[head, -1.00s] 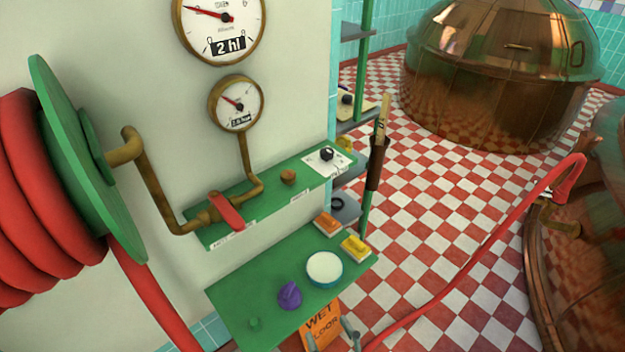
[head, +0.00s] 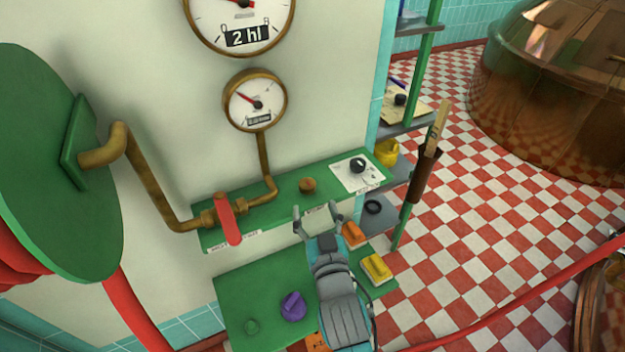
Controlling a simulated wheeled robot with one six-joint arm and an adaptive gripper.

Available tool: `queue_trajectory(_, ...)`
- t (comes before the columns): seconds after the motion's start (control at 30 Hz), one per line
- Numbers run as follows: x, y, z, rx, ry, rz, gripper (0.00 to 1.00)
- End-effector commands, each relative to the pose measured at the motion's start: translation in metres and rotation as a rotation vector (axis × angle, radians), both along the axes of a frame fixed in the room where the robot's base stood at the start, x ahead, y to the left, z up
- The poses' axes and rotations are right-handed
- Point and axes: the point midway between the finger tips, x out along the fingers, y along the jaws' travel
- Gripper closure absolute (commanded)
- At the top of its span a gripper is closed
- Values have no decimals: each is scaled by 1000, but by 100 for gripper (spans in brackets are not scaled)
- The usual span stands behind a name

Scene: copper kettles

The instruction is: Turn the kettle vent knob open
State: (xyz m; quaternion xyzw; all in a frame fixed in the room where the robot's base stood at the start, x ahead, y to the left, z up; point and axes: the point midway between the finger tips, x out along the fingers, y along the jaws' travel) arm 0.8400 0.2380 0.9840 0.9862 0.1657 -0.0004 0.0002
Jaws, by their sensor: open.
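A black knob (head: 358,165) sits on a white marked plate (head: 347,176) at the right end of the upper green shelf panel. It looks like the vent knob, but its labels are too small to read. A pale mark shows on the knob; I cannot tell its setting. My gripper (head: 316,212) is open and empty, in front of the shelf's edge, below and left of the knob in the picture and apart from it.
A red lever (head: 227,219) and a small brown knob (head: 307,185) are left of the black knob. A lower green shelf (head: 240,295) holds a purple object (head: 293,306), an orange sponge (head: 352,234) and a yellow sponge (head: 377,268). A brush (head: 430,155) hangs right.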

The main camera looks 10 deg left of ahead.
Motion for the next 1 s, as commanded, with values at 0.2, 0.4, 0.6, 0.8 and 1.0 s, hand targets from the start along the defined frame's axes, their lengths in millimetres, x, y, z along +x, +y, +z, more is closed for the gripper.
queue_trajectory(0.2, 36, 12, 1, 2, -3, 0, 33)
queue_trajectory(0.4, 66, 22, 1, 1, -2, 0, 33)
queue_trajectory(0.6, 83, 28, 1, 1, -2, 0, 33)
queue_trajectory(0.8, 87, 30, 0, 1, -2, 1, 33)
queue_trajectory(1.0, 87, 30, 0, 1, -2, 1, 40)
